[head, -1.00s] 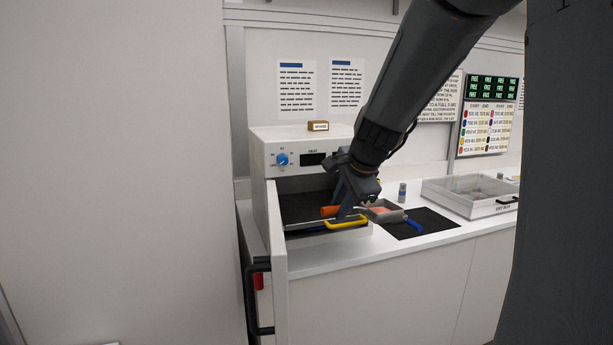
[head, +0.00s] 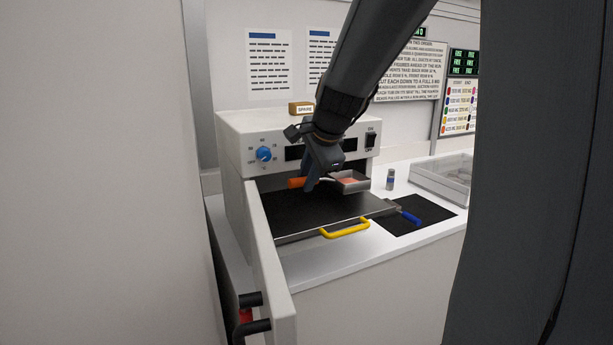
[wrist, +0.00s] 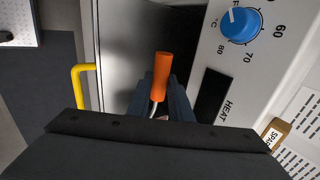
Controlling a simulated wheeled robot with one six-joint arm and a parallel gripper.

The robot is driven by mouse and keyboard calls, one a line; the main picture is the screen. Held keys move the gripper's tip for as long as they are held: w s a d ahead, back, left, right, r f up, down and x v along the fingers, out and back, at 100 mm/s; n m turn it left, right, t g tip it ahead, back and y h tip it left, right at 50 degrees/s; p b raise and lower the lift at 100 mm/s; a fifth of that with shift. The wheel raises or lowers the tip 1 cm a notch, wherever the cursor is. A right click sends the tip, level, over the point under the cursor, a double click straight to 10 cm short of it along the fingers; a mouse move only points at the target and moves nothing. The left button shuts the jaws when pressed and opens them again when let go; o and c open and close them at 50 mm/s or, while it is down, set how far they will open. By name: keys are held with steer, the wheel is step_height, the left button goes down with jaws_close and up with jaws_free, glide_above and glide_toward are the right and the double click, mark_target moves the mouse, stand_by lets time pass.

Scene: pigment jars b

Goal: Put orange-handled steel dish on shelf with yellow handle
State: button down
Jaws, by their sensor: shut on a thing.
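My gripper (head: 312,182) is shut on the handle of the steel dish (head: 352,187). The dish's orange handle (head: 296,183) sticks out to the left of the fingers, and the dish holds something pinkish-orange. The orange handle also shows in the wrist view (wrist: 162,72); the dish itself is hidden there. The dark shelf (head: 300,222) with the yellow handle (head: 345,229) is pulled out of the oven. The dish is above the shelf's right rear part, near the oven opening; I cannot tell whether it touches.
The oven (head: 235,140) has its door (head: 268,260) open at the left. A blue-handled item (head: 411,217) lies on the dark mat (head: 425,208) right of the shelf. A small jar (head: 390,179) and a clear-lidded box (head: 445,175) stand behind. A SPARE block (head: 301,108) sits on top.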

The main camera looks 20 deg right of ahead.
steer(key=shift+a, duration=0.4)
steer(key=shift+p, duration=0.35)
steer(key=shift+a+r+p, duration=0.1)
steer(key=shift+r+p, duration=0.05)
steer(key=shift+p, duration=0.5)
steer(key=shift+f+b, duration=1.65)
steer(key=shift+f, duration=1.45)
steer(key=c, duration=1.5)
jaws_free()
